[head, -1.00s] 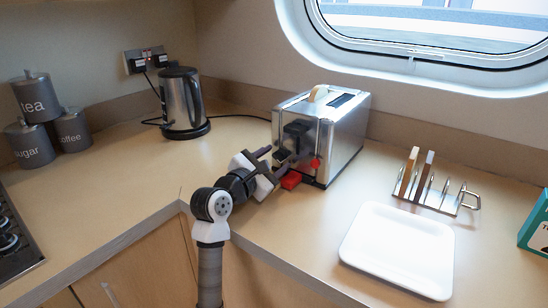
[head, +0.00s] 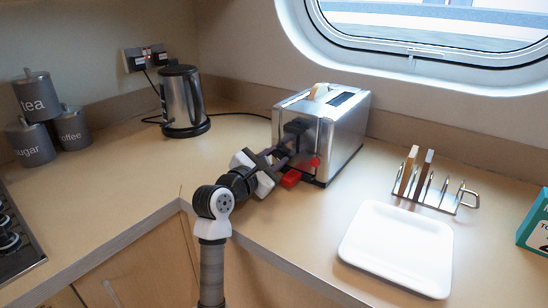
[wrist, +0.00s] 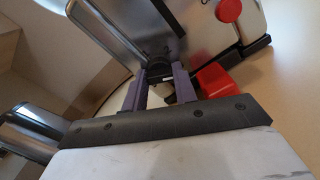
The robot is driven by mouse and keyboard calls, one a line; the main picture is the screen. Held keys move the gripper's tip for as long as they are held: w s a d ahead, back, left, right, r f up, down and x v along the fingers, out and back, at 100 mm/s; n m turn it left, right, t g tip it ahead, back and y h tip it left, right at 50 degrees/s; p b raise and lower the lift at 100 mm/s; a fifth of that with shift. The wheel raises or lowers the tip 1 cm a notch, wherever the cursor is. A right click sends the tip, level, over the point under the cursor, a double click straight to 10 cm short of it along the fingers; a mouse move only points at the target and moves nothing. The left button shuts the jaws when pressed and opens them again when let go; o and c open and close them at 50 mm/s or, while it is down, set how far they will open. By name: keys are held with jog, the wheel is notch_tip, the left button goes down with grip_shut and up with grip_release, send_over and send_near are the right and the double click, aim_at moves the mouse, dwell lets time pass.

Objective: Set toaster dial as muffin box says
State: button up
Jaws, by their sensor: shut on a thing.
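The shiny metal toaster (head: 345,140) stands on the counter under the porthole, with a slice of bread in one slot. My gripper (head: 284,158) is at its front face. In the wrist view, my two purple fingers (wrist: 163,88) are shut on a dark round knob, seemingly the toaster dial (wrist: 156,70); its markings cannot be read. A round red knob (wrist: 228,10) is on the toaster front beside it. The muffin box seems to be the teal carton (head: 535,226), cut off at the right edge; only a few letters show.
A red block (head: 290,179) sits close by the toaster's front base, near my fingers. A white plate (head: 398,250) and a toast rack (head: 437,196) with two slices stand to the right. A kettle (head: 182,104) and canisters (head: 34,143) stand to the left.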

jog(key=n+p, duration=0.1)
jog(key=p, duration=0.1)
jog(key=n+p, duration=0.2)
jog(key=shift+r+n, duration=0.25)
jog(key=shift+n, duration=0.05)
jog(key=n+p, duration=0.3)
jog(key=p, duration=0.2)
jog(key=shift+n, duration=0.3)
jog(key=n+p, duration=0.3)
jog(key=p, duration=0.1)
jog(key=shift+f+p, duration=0.1)
jog(key=shift+p, duration=0.3)
jog(key=shift+f+n+p, duration=0.15)
jog(key=shift+n+p, duration=0.45)
jog(key=o, duration=1)
